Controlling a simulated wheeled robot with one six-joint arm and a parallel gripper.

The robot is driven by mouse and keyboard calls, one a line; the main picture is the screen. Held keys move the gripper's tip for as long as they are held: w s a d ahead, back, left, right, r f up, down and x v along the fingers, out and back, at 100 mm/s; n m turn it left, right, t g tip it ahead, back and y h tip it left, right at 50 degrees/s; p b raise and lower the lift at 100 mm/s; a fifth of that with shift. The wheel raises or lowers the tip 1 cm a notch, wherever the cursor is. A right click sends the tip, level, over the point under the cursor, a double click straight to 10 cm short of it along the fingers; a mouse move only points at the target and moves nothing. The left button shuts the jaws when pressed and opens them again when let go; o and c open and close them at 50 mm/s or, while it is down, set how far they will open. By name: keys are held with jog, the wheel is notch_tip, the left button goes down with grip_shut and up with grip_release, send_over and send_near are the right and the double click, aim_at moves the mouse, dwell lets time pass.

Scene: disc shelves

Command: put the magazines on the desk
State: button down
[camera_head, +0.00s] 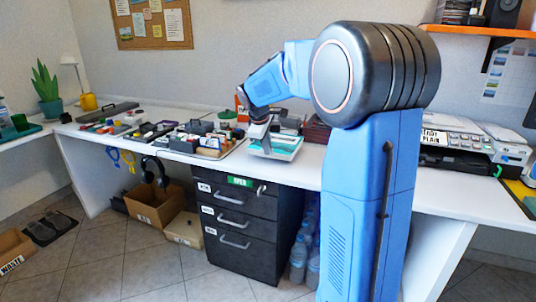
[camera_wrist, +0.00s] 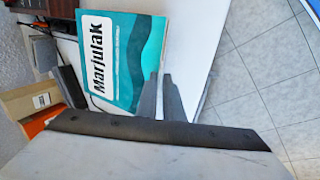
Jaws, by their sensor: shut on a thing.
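A teal and white magazine titled "Marjulak" (camera_wrist: 125,50) lies at the front edge of the white desk (camera_wrist: 195,50). In the head view the magazine (camera_head: 285,148) is below my gripper (camera_head: 262,143), on the front part of the desk (camera_head: 310,170). My gripper's fingers (camera_wrist: 160,85) are close together at the magazine's lower right edge in the wrist view and are shut on it. The fingertips are partly hidden, and I cannot tell whether the magazine is lifted off the desk. No other magazine is clear to see.
Trays of small items (camera_head: 205,140) crowd the desk to the left of the magazine. A printer (camera_head: 465,140) stands on the right. A black drawer cabinet (camera_head: 240,215) and water bottles (camera_head: 300,255) are under the desk. Cardboard boxes (camera_head: 155,208) stand on the tiled floor.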

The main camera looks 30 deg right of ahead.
jog(key=shift+f, duration=1.25)
jog(key=c, duration=1.9)
grip_release()
jog(key=shift+f, duration=0.15)
jog(key=v, duration=1.2)
jog(key=s+a+f+m+y, duration=0.1)
jog(key=s+a+f, duration=0.3)
jog(key=s, duration=0.8)
jog(key=s+a+f+m+t+y, duration=0.1)
jog(key=s+a+f+m, duration=0.3)
jog(key=s, duration=0.8)
jog(key=s+a+f+m+y, duration=0.2)
jog(key=s+a+f, duration=0.3)
jog(key=s, duration=0.7)
jog(key=shift+s+a+f+m+t, duration=0.3)
jog(key=shift+s+a+f+t, duration=0.1)
jog(key=shift+a, duration=0.35)
jog(key=shift+r, duration=0.1)
